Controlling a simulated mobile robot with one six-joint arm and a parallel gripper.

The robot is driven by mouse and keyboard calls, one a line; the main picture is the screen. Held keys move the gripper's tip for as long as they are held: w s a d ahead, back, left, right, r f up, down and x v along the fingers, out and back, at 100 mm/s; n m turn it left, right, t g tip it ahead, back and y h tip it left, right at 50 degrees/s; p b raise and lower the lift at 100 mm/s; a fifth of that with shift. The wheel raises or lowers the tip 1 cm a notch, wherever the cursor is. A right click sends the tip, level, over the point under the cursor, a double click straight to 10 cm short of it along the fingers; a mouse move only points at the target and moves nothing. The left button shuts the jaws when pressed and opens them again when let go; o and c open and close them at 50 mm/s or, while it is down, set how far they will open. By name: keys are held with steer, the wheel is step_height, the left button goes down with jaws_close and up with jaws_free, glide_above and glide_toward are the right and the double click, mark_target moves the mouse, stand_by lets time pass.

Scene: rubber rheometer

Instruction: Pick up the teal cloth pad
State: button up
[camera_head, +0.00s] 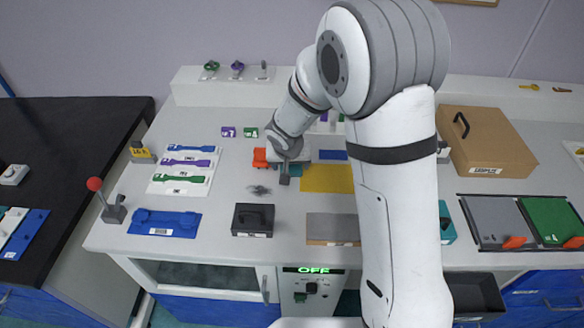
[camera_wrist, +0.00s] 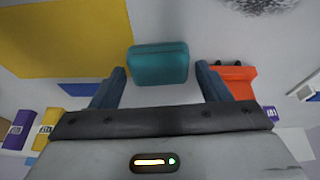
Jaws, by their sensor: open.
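The teal cloth pad (camera_wrist: 158,64) is a small rounded block lying on the grey bench top in the wrist view. In the head view a bit of it (camera_head: 298,171) shows beside my gripper, which partly hides it. My gripper (camera_head: 284,180) points down over the bench at the pad. In the wrist view my gripper (camera_wrist: 161,72) is open, with one finger to the left of the pad and one to the right. Gaps show on both sides, and nothing is held. The height of the fingertips above the bench is hard to tell.
A yellow sheet (camera_head: 327,179) lies just right of the pad, and an orange object (camera_wrist: 232,82) lies close to the other finger. A dark block (camera_head: 253,219) and a grey plate (camera_head: 332,228) lie in front. A cardboard box (camera_head: 487,146) stands at right.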

mark_target(291, 167)
steer(key=shift+w+f, duration=0.15)
steer(key=shift+f, duration=0.2)
steer(key=c, duration=0.7)
step_height(291, 167, up, 10)
steer(key=shift+r, duration=0.1)
steer(key=o, duration=0.4)
steer(key=c, duration=0.4)
steer(key=shift+o, duration=0.2)
